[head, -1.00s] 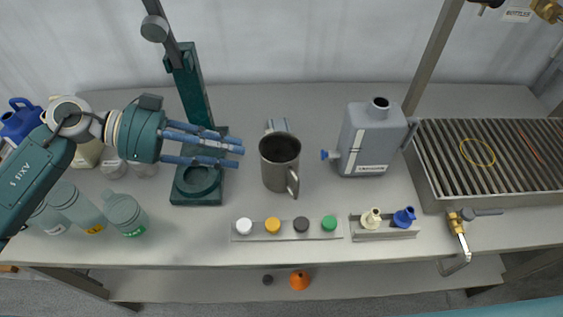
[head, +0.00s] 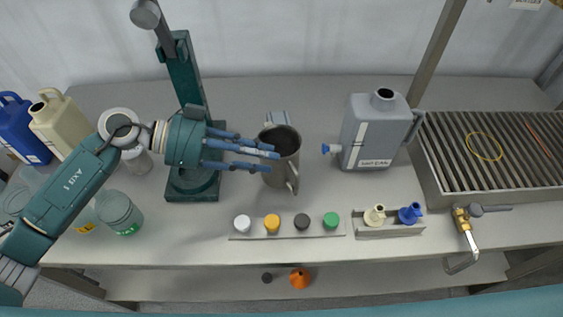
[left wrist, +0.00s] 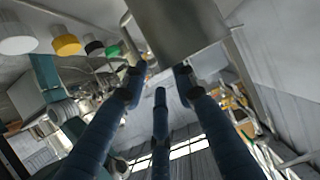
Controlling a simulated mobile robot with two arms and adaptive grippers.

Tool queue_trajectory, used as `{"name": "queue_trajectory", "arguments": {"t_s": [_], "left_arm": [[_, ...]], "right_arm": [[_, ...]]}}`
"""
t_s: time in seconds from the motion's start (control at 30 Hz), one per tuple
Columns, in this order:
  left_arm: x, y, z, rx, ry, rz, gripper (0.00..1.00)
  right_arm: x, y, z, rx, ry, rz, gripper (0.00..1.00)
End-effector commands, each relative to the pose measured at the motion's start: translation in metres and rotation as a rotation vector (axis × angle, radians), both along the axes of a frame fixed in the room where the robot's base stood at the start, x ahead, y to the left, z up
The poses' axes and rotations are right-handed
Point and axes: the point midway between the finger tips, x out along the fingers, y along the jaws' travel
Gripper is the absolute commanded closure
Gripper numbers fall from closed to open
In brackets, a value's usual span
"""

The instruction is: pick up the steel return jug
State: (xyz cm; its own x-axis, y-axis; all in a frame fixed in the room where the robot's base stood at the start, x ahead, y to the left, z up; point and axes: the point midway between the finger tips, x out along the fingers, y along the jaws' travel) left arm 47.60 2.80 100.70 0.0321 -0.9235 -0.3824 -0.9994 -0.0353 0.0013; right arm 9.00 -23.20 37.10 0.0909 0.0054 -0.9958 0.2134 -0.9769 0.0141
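The steel return jug (head: 283,172) stands upright on the grey bench, open mouth up, with its handle toward the front right. Part of its left side and rim is hidden behind my left fingers. In the left wrist view the jug's metal wall (left wrist: 178,28) fills the top centre, just beyond the fingertips. My left gripper (head: 272,158) is open, its blue fingers spread and pointing right at the jug. Nothing is held in it. In the left wrist view, the gripper (left wrist: 162,80) shows three separate fingers; I cannot tell whether any touches the jug. My right gripper is not in view.
A teal stand (head: 193,183) is close behind the gripper. A grey can (head: 378,135) stands right of the jug. A strip of coloured caps (head: 288,234) and a holder with two nozzles (head: 390,230) lie in front. A slatted basin (head: 440,190) is at right.

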Motion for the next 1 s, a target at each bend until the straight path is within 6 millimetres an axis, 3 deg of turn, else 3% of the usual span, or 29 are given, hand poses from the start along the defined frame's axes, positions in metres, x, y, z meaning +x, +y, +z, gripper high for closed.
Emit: {"name": "queue_trajectory", "arguments": {"t_s": [0.2,0.47,0.5,0.63,1.0], "left_arm": [[0.003,-0.027,-0.012,-0.002,-0.001,-0.001,0.72],[0.004,-0.031,-0.015,0.0,0.0,0.0,0.72],[0.004,-0.031,-0.015,-0.001,0.0,0.0,0.74],[0.004,-0.031,-0.015,0.0,-0.001,0.0,1.0],[0.003,-0.03,-0.016,0.002,0.001,-0.001,1.0]], "right_arm": [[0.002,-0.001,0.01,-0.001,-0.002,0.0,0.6],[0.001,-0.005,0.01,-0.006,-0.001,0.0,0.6],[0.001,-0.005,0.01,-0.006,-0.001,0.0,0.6],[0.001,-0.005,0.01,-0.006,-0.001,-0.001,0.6],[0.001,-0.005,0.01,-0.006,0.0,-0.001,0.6]]}}
